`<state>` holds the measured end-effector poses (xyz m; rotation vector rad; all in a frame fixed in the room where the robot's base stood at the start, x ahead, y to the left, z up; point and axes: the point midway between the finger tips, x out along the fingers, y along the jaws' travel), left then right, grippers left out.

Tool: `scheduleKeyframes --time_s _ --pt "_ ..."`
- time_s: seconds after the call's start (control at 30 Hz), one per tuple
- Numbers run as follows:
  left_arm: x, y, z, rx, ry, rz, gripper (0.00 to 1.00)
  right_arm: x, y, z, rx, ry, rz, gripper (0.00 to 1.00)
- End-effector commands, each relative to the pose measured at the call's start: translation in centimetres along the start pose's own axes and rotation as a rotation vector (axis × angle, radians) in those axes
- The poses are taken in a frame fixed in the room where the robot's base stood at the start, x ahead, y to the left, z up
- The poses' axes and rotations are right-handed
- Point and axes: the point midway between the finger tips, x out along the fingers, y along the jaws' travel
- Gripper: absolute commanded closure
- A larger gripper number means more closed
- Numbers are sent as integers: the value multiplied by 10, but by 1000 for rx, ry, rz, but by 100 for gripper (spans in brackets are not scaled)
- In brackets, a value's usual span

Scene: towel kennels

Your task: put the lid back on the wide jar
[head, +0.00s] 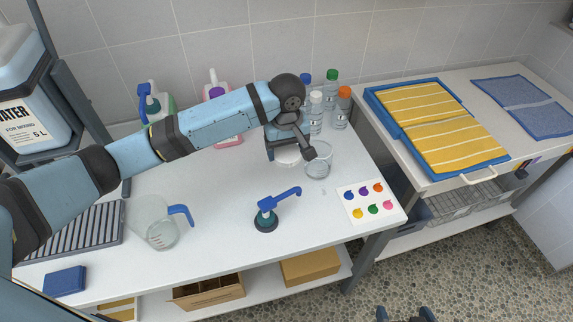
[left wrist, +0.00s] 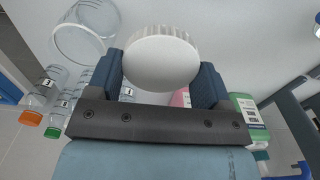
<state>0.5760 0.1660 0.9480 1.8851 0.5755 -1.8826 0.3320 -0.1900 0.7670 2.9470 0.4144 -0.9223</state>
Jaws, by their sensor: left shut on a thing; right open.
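The white ridged lid (left wrist: 160,60) is gripped between the blue fingers of my left gripper (left wrist: 160,85). In the head view the lid (head: 287,157) shows below my left gripper (head: 290,150), partly hidden by it. Its height above the table is hard to tell. The wide jar (head: 319,164) is clear glass, upright and open, just right of the lid. The wide jar also shows at the upper left of the left wrist view (left wrist: 82,48). My right gripper (head: 405,314) is open and empty at the bottom edge of the head view, away from the table.
Several capped bottles (head: 331,92) stand behind the jar. A side counter at right holds a yellow striped towel (head: 440,130).

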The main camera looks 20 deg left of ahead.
Motion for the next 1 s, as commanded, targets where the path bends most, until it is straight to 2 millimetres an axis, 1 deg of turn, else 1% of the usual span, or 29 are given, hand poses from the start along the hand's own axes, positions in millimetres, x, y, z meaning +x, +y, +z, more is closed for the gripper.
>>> scheduleKeyframes --time_s 0.03,0.1,0.2,0.3,0.47,0.77,0.83,0.93,1.0 --pt "-14 1 0 1 1 3 48 -1 0 0 -1 0 0 1" --pt "-28 1 0 2 -1 3 48 -1 0 0 -2 -1 1 1" --pt "-43 1 0 1 0 2 48 -2 0 1 -3 -3 1 1" --pt "-52 1 0 1 0 2 48 -2 0 0 -4 -3 1 1" --pt "-58 0 0 1 -1 0 48 -2 0 0 -5 -2 1 1" --pt "-58 0 0 0 -1 0 48 -3 0 -3 -5 2 1 1" --pt "-58 0 0 3 -1 0 48 -3 0 -5 -5 5 1 0" --pt "-59 -4 -4 38 -1 -1 48 -2 0 -5 -5 5 1 0" --pt "-60 -10 -11 95 1 -2 48 -2 0 -4 -5 4 1 0"
